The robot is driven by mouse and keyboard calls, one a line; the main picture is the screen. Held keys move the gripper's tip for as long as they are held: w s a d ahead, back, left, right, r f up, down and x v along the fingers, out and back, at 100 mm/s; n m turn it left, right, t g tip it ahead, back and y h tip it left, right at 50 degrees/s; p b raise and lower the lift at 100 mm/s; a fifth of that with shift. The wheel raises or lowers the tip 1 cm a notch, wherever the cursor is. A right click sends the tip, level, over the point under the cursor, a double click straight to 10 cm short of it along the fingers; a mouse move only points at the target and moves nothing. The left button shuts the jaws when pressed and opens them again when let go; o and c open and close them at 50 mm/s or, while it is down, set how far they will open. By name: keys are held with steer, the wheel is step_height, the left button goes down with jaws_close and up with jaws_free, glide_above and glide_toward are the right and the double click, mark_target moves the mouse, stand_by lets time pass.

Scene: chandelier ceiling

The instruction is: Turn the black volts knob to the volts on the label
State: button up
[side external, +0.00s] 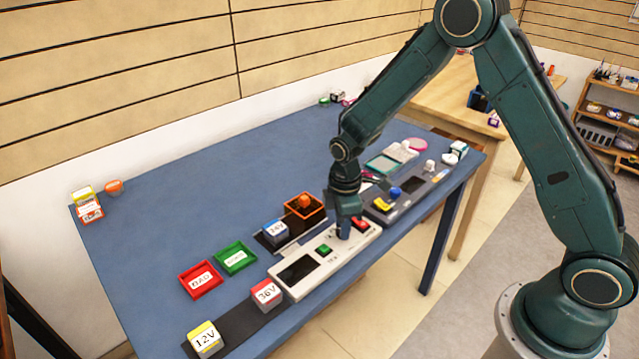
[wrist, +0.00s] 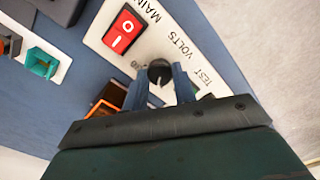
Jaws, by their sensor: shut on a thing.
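The black volts knob (wrist: 159,72) shows in the wrist view on a white panel (wrist: 95,38), beside the printed word VOLTS. My gripper (wrist: 160,84) has its two blue fingers on either side of the knob and is shut on it. In the side view my gripper (side external: 344,230) points down onto the white tester (side external: 328,262), hiding the knob. The tester has a dark display (side external: 297,270), a green button (side external: 324,249) and a red switch (side external: 361,224). Labelled blocks stand nearby: a red 36V block (side external: 266,293), a yellow 12V block (side external: 205,340) and a blue-topped block (side external: 275,231) whose label is too small to read surely.
A red tray (side external: 184,285) and a green tray (side external: 219,266) lie left of the tester. An orange box (side external: 318,211) holds an orange thing behind it. Another grey device (side external: 405,203) with a blue knob lies to the right. The blue table's left part is mostly clear.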

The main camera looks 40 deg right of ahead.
steer(key=m, duration=0.7)
stand_by(0.4)
steer(key=o, duration=1)
step_height(320, 180, up, 14)
stand_by(0.5)
